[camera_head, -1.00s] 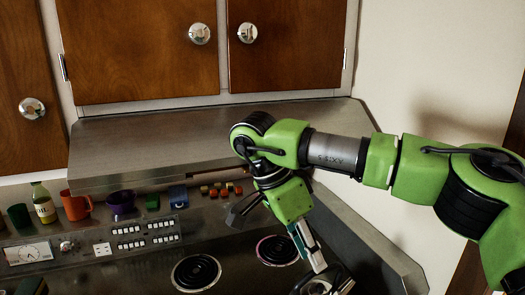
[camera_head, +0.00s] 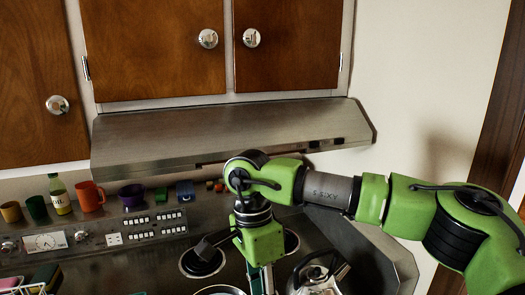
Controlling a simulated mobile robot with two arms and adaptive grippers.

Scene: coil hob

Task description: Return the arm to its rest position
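My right arm, green and black, comes in from the right and bends down over the hob. Its gripper (camera_head: 262,280) points down at the bottom edge, left of a shiny kettle (camera_head: 318,272) with a dark handle. The fingertips are cut off or hidden, so I cannot tell whether the gripper is open or shut. No held thing shows. My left gripper is out of view.
The coil hob has a left rear burner (camera_head: 202,262). A round pan rim (camera_head: 220,291) shows at the bottom edge. A steel range hood (camera_head: 225,135) hangs above. Mugs, including an orange one (camera_head: 89,196), and a bottle (camera_head: 59,195) line the back ledge.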

